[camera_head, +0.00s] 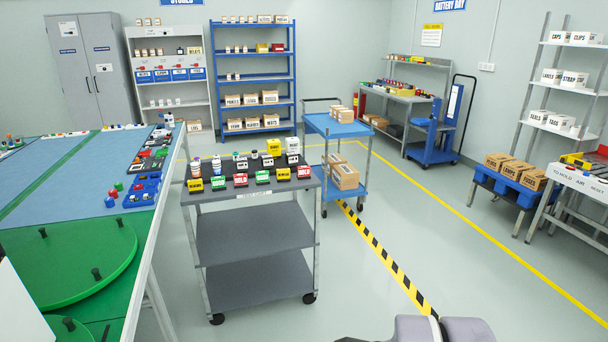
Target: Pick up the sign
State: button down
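Several small coloured sign-like blocks stand along the front edge of the grey cart (250,232). They include a yellow one (195,185), a green one (218,183), a red one (240,180) and another red one (304,173). Which of these is the sign I cannot tell; most of their lettering is too small to read. Larger signs hang on the walls: a blue one (449,5) reading "BATTERY BAY" and a yellow notice (431,35). A grey and white part of my own arm shows at the bottom edge. My gripper's fingers are not visible.
A long table (60,190) with a green round plate (70,262) and pegs stands at left. A blue cart (335,125) with boxes is behind the grey cart. Racks line the back wall. Open floor (480,260) lies right of the striped tape (390,262).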

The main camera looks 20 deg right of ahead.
aim_at(195, 186)
jog(key=i+u, duration=0.1)
jog(key=i, duration=0.5)
jog(key=i+j+u, duration=0.15)
jog(key=i, duration=0.45)
jog(key=i+l+u, duration=0.1)
jog(key=i, duration=0.45)
jog(key=i+l+u, duration=0.15)
jog(key=i, duration=0.45)
jog(key=i+l+u, duration=0.1)
jog(key=i, duration=0.45)
